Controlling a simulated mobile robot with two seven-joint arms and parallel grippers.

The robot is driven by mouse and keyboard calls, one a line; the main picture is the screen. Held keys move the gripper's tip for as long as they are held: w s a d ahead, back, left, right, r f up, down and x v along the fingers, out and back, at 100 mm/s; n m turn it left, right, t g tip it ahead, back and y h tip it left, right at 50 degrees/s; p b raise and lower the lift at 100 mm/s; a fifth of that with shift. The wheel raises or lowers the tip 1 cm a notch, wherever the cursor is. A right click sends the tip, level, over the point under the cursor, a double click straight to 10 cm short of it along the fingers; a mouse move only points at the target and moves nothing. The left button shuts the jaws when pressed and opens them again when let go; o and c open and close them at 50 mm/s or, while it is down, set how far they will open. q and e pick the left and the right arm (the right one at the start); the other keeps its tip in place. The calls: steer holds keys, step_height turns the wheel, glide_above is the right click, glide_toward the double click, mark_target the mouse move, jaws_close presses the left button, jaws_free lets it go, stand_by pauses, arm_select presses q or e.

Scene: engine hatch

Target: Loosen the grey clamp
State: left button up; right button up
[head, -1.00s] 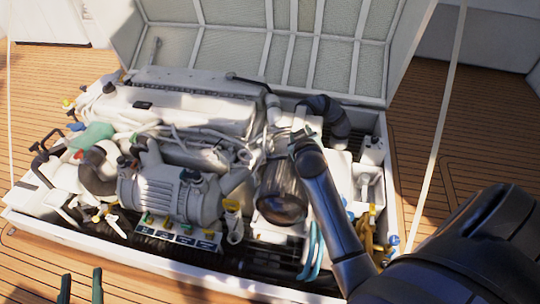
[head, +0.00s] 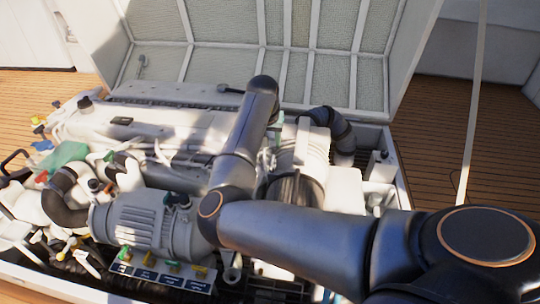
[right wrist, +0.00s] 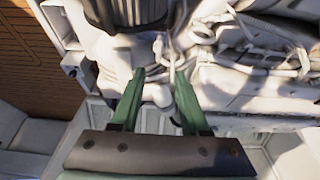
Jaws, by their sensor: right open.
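My right arm reaches across the engine hatch in the head view and bends up over the engine, hiding part of it. The green fingers of my right gripper (right wrist: 158,72) show in the right wrist view. They are spread apart with the tips just below a pale looped fitting (right wrist: 173,52) beside the dark ribbed cylinder (right wrist: 126,12). This fitting may be the grey clamp, but I cannot tell for sure. Nothing is visibly held between the fingers. The same dark cylinder (head: 296,190) is partly covered by my arm in the head view. My left gripper is out of view.
The raised hatch lid (head: 315,75) stands behind the engine. A grey finned unit (head: 140,225) sits front left, and a black corrugated hose (head: 335,128) at back right. Pale hoses (right wrist: 255,65) crowd the right of the wrist view. Wooden deck (head: 440,140) lies clear at right.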

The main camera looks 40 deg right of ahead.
mark_target(273, 159)
arm_select(q)
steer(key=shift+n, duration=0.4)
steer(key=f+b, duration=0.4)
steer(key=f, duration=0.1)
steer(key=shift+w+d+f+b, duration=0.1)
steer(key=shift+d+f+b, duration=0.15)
steer(key=shift+b, duration=0.15)
arm_select(e)
steer(key=x, duration=1.1)
steer(key=shift+d+f, duration=0.15)
steer(key=shift+d, duration=0.05)
jaws_close()
